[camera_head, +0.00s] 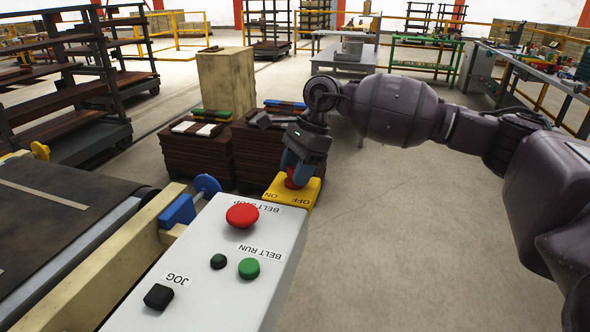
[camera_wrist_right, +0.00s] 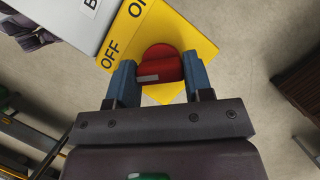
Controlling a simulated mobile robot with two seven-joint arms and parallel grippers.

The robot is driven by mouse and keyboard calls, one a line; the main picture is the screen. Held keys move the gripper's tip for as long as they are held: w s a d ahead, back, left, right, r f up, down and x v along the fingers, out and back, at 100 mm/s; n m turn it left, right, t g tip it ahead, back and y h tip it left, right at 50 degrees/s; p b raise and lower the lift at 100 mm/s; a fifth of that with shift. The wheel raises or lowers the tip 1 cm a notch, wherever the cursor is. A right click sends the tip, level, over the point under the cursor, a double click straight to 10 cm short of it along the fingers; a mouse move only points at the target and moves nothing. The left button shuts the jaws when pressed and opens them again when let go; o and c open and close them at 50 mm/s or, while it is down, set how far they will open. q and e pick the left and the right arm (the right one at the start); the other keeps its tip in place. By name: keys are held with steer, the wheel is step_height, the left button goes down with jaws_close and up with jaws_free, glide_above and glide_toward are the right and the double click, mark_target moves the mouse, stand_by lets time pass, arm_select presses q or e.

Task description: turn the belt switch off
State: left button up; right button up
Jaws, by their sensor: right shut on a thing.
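The belt switch is a red rotary knob (camera_wrist_right: 161,64) on a yellow plate (camera_wrist_right: 204,48) marked ON and OFF. In the head view the yellow plate (camera_head: 309,193) sits at the far end of the white control box, and the red knob (camera_head: 292,183) is partly hidden by my gripper. My right gripper (camera_wrist_right: 158,82) has its blue fingers on both sides of the knob's grip and is shut on it. A pale mark on the knob shows near the left finger, close to the word OFF. My left gripper is not in view.
The white control box (camera_head: 215,290) carries a red BELT STOP button (camera_head: 242,216), a green BELT RUN button (camera_head: 249,268) and a black JOG button (camera_head: 158,297). A conveyor belt (camera_head: 50,225) lies at left. Stacked brown boards (camera_head: 195,160) stand behind. Open floor (camera_head: 420,230) lies at right.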

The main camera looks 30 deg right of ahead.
stand_by(0.3)
steer(key=o, duration=0.9)
steer(key=shift+p+v, duration=0.4)
steer(key=shift+v, duration=5)
